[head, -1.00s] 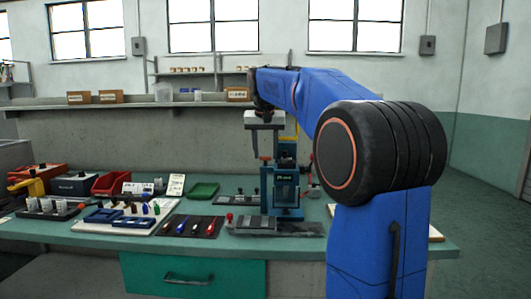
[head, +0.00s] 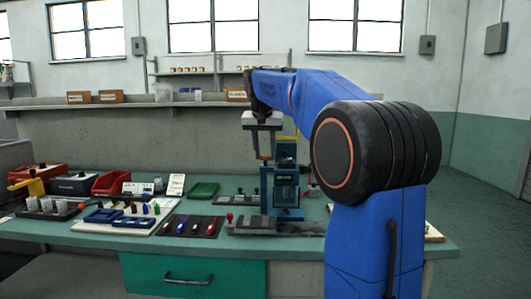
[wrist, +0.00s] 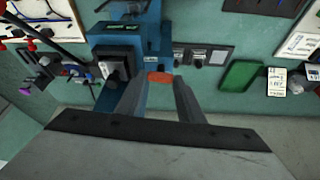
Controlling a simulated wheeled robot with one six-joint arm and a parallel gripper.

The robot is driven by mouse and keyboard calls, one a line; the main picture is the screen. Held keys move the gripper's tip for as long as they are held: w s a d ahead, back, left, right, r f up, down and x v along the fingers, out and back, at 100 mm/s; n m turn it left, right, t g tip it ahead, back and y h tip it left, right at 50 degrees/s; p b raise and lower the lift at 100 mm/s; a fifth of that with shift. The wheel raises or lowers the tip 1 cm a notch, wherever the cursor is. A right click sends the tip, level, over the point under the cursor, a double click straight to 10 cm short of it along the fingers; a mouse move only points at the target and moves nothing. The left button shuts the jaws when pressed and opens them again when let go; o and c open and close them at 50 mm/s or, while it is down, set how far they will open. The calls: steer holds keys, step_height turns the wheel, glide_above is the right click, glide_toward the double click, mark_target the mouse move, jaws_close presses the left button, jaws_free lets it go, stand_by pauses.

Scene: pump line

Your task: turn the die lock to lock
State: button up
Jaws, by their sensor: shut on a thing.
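A small blue press (head: 286,188) stands on the green bench, with a dark label on its front. A red-orange handle (wrist: 159,77), which I take for the die lock, shows beside the press in the wrist view. It is a small red tip (head: 265,157) in the head view. My gripper (head: 264,148) points down over the press's left side. Its two grey fingers are shut on the handle, one on each side, also in the wrist view (wrist: 159,87). Where the handle joins the press, and any lock marking, cannot be made out.
A grey plate with dark knobs (wrist: 203,56) lies beside the press. A green tray (head: 203,191), a dark mat of coloured tools (head: 187,226) and red bins (head: 109,183) are left of it. The air left of my gripper is clear.

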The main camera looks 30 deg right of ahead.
steer(key=m, duration=0.2)
steer(key=m+g+h, duration=0.1)
steer(key=m, duration=0.1)
steer(key=shift+w+a, duration=0.15)
steer(key=shift+w, duration=0.05)
steer(key=m+g, duration=0.1)
steer(key=m, duration=0.1)
steer(key=m+g, duration=0.1)
steer(key=m, duration=0.1)
steer(key=shift+w+m+h, duration=0.2)
steer(key=shift+m+h, duration=0.2)
steer(key=m+g, duration=0.1)
steer(key=m, duration=0.2)
steer(key=shift+w+m, duration=0.15)
steer(key=shift+m, duration=0.15)
steer(key=shift+w+m+g+y, duration=0.1)
steer(key=shift+m+g+y, duration=0.25)
steer(key=shift+m, duration=0.65)
steer(key=shift+m+g+y, duration=0.15)
steer(key=shift+m+g, duration=0.4)
steer(key=shift+m, duration=0.45)
steer(key=o, duration=0.8)
steer(key=shift+r, duration=0.15)
